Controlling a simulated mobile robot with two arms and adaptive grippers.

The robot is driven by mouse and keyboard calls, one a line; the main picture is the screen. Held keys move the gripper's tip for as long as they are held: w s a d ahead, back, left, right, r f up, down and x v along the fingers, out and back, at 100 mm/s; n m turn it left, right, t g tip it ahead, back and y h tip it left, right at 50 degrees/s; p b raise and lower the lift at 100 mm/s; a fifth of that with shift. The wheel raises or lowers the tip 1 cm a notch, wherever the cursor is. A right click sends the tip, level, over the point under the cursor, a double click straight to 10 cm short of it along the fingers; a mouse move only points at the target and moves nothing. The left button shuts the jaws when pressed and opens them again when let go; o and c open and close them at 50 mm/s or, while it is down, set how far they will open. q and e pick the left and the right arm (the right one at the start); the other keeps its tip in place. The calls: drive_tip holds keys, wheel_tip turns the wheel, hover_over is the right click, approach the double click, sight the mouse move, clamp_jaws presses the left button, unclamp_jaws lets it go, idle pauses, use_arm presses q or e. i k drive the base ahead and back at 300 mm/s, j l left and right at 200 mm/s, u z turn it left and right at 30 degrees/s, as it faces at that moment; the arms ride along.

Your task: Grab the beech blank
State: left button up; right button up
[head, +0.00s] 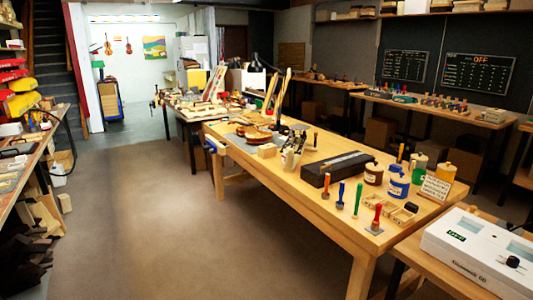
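A small pale wooden block (267,151) lies on the near workbench (318,213), toward its far left side. It may be the beech blank, but I cannot tell for sure at this size. It sits in front of an orange-brown violin body (255,133) and left of a stand of metal tools (294,143). Neither of my grippers shows in the head view.
A black case (338,168), coloured-handled tools, jars (398,187) and a small sign (434,188) crowd the bench's right part. A white device (480,248) stands at the lower right. A cluttered bench runs along the left. The floor (150,220) between is open.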

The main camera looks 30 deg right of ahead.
sight(268, 151)
drive_tip(key=i, duration=2.75)
drive_tip(key=i+j+z, duration=0.1)
drive_tip(key=i+z, duration=0.4)
drive_tip(key=i+j+z, duration=0.25)
drive_tip(key=i+z, duration=0.25)
drive_tip(key=i+j+z, duration=0.5)
drive_tip(key=k+l, duration=0.05)
